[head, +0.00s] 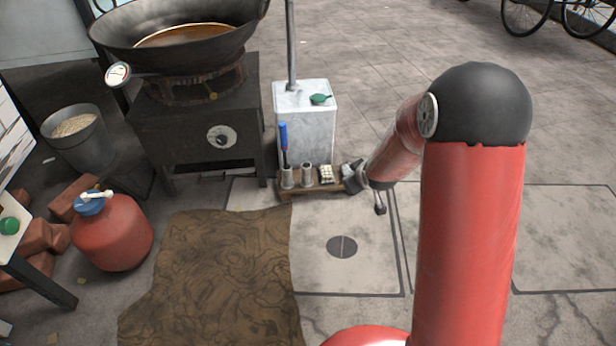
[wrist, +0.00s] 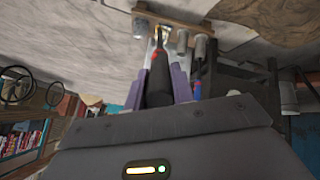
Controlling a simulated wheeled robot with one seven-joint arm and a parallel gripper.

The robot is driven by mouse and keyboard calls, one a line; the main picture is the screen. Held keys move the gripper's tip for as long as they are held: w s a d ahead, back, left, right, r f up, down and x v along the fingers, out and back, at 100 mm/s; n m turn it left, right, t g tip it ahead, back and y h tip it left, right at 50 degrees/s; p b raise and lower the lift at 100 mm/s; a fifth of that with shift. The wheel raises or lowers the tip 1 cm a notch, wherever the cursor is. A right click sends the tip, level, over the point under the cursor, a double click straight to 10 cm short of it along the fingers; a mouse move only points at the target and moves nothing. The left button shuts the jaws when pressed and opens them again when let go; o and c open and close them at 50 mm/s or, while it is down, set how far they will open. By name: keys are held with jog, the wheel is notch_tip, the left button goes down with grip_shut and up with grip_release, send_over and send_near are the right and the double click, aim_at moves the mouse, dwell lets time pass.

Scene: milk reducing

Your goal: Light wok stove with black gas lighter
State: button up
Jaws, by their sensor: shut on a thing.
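The wok stove (head: 200,125) is a dark metal stand at the left in the head view, with a burner ring (head: 200,85) and a round dial on its front. A large black wok (head: 160,50) sits over the burner. The black gas lighter (wrist: 159,78), with a red part toward its far end, lies between my gripper's purple fingers (wrist: 161,84) in the wrist view. My gripper (head: 354,178) is shut on it, at the right end of the low wooden rack (head: 310,190). Whether the lighter's tip touches the rack is unclear. The head view does not show the lighter clearly.
A blue-handled tool (head: 284,140) stands in a metal cup on the rack. A white box (head: 306,115) with a pole is behind it. A red gas tank (head: 112,233), a bucket (head: 76,138) and bricks stand left. A brown mat (head: 220,265) lies in front.

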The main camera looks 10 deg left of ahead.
jog(key=s+a+r+n+t+y+b, duration=0.25)
jog(key=s+a+r+n+y, duration=0.45)
jog(key=s+a+r+y, duration=0.5)
jog(key=w+a+b, duration=0.1)
jog(key=w+a, duration=0.6)
jog(key=w, duration=0.2)
jog(key=w+a+f+h+b, duration=0.1)
jog(key=w+a+b, duration=0.1)
jog(key=w+a, duration=0.5)
jog(key=shift+w+a, duration=0.25)
jog(key=shift+w, duration=1.3)
jog(key=shift+w+a+b, duration=0.25)
jog(key=shift+w+b, duration=0.05)
jog(key=shift+w, duration=0.05)
jog(key=shift+f, duration=0.1)
